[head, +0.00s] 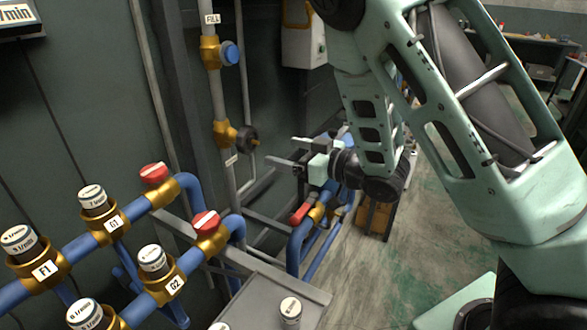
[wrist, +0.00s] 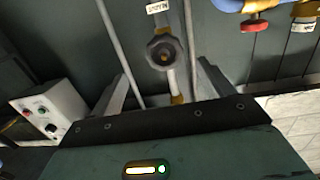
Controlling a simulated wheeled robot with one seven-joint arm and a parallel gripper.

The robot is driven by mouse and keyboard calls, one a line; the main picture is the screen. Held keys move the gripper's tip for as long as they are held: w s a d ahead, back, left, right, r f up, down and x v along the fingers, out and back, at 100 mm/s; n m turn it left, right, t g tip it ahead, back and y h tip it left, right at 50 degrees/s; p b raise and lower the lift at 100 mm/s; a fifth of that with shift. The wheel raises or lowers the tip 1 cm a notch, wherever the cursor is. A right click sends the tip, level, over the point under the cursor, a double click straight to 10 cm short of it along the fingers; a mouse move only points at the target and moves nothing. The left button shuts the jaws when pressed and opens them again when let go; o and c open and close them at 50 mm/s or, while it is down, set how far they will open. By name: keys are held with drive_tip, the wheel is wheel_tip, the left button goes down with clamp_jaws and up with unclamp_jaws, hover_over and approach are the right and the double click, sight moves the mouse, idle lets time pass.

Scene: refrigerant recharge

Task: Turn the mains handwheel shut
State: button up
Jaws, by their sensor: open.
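The mains handwheel (head: 247,141) is a small dark knobbed wheel on a brass valve body, on a grey vertical pipe by the dark wall. A small white label (head: 231,160) is on the pipe just below it. In the wrist view the handwheel (wrist: 164,50) faces me near the top middle, and its label (wrist: 158,7) appears upside down. My gripper (head: 283,152) is open and empty, to the right of the handwheel with its fingers pointing towards it. In the wrist view the fingers (wrist: 164,68) stand on either side of the wheel, apparently apart from it.
A blue FILL knob (head: 230,53) sits higher on the same pipe. Blue pipes with red-handled valves (head: 207,223) and several white-capped knobs fill the lower left. A white control box (head: 304,38) hangs on the wall behind. A grey bench top (head: 262,297) is below.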

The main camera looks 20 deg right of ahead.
sight(252, 141)
drive_tip(key=shift+n+y, duration=0.3)
drive_tip(key=shift+y, duration=0.3)
drive_tip(key=p+x, duration=0.1)
drive_tip(key=x, duration=0.7)
drive_tip(key=shift+w+a+r, duration=0.15)
drive_tip(key=shift+w, duration=0.05)
drive_tip(key=c, duration=1)
drive_tip(key=shift+o, duration=0.2)
drive_tip(key=m, duration=0.2)
drive_tip(key=shift+r+m+p, duration=0.15)
drive_tip(key=shift+m+p, duration=0.15)
drive_tip(key=shift+p, duration=0.05)
drive_tip(key=shift+m, duration=1.1)
